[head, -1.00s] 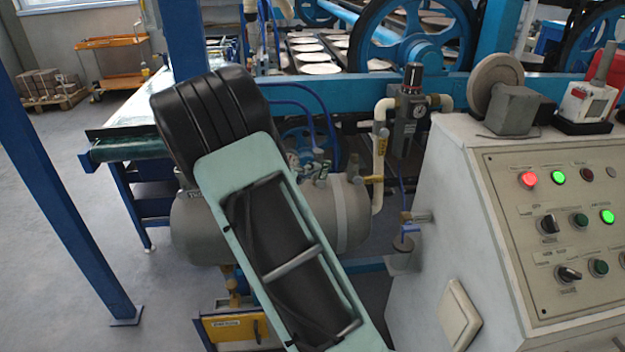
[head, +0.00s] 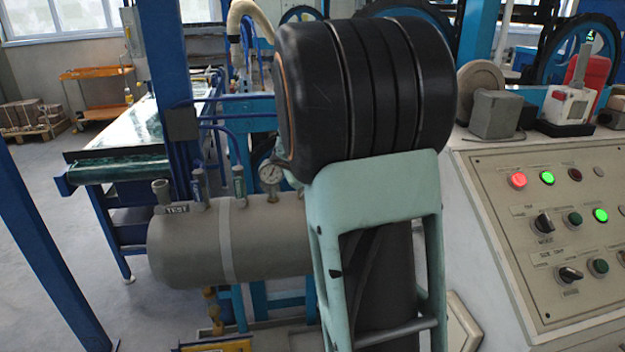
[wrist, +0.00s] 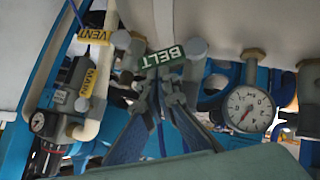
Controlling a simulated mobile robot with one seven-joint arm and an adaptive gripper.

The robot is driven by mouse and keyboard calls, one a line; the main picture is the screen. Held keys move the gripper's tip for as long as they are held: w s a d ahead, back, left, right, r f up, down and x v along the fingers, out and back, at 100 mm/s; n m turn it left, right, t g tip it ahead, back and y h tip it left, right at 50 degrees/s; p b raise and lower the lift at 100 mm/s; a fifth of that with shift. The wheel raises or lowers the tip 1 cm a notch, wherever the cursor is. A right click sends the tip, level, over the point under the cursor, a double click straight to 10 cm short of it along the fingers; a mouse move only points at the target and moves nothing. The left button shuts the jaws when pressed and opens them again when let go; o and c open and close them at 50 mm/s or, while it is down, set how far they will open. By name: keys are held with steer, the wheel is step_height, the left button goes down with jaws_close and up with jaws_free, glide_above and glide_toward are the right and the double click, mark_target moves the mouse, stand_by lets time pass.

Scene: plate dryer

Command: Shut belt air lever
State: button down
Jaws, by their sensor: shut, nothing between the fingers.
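The belt air lever (wrist: 163,57) shows in the wrist view as a small green handle marked BELT, lying slightly tilted across the picture between grey valve parts. My gripper (wrist: 166,88) comes up from the bottom of that view. Its fingers are together and empty, with the tips close to the lever on its lower side. I cannot tell whether they touch it. In the head view my own arm hides the gripper, and I cannot make out the belt lever there.
A grey air tank (head: 190,245) stands left of my arm, with a pressure gauge (head: 270,174) on top. In the wrist view, yellow VENT (wrist: 94,36) and MAIN (wrist: 87,82) tags are left and a gauge (wrist: 249,109) right. A control panel (head: 560,230) stands right.

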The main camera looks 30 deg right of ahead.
steer(key=shift+s+d+f+m+y+b, duration=0.15)
steer(key=shift+d+f+b, duration=0.35)
steer(key=shift+d, duration=0.05)
steer(key=shift+s+d+f+m+y+b, duration=0.15)
steer(key=shift+d+f+b, duration=0.35)
steer(key=shift+d, duration=0.15)
steer(key=s+a+r+p, duration=0.2)
steer(key=s+r, duration=0.5)
steer(key=r, duration=0.4)
steer(key=shift+p, duration=0.85)
